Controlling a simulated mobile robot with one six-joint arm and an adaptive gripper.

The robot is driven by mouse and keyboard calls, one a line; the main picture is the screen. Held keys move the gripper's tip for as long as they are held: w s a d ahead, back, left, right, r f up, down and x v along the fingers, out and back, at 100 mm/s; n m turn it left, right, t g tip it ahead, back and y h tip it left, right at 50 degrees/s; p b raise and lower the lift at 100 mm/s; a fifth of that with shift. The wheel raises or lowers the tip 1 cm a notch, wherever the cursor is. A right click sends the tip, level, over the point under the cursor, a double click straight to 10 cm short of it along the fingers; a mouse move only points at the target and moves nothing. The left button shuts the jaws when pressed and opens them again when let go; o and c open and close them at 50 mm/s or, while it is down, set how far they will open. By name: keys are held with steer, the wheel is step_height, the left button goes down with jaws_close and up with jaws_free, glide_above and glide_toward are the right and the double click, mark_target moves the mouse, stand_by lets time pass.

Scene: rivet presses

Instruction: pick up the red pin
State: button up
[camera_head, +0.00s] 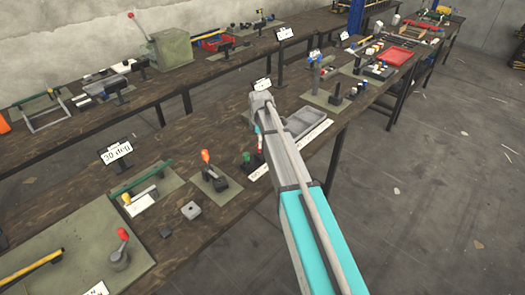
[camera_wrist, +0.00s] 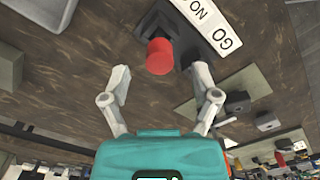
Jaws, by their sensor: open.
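The red pin (camera_wrist: 159,56) shows in the wrist view as a short red cylinder, its round end facing the camera. It stands at a dark block (camera_wrist: 158,22), beside a white plate (camera_wrist: 215,22) lettered GO and NO. My gripper (camera_wrist: 160,78) is open, with one finger to each side of the pin in the picture. Nothing is between the fingertips that I can see to be touched; the depth gap to the pin is hard to judge.
An orange-topped lever (camera_head: 206,157) and a red-knobbed lever (camera_head: 122,236) stand on the near bench. A 30 deg sign (camera_head: 116,153) stands behind them. A grey tray (camera_head: 305,122) lies beside my arm. In the wrist view, a dark block (camera_wrist: 237,100) sits at right.

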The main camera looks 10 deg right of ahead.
mark_target(260, 152)
steer(key=shift+w+a+f+b, duration=0.1)
steer(key=shift+f+b, duration=1.85)
steer(key=shift+f, duration=0.25)
jaws_close()
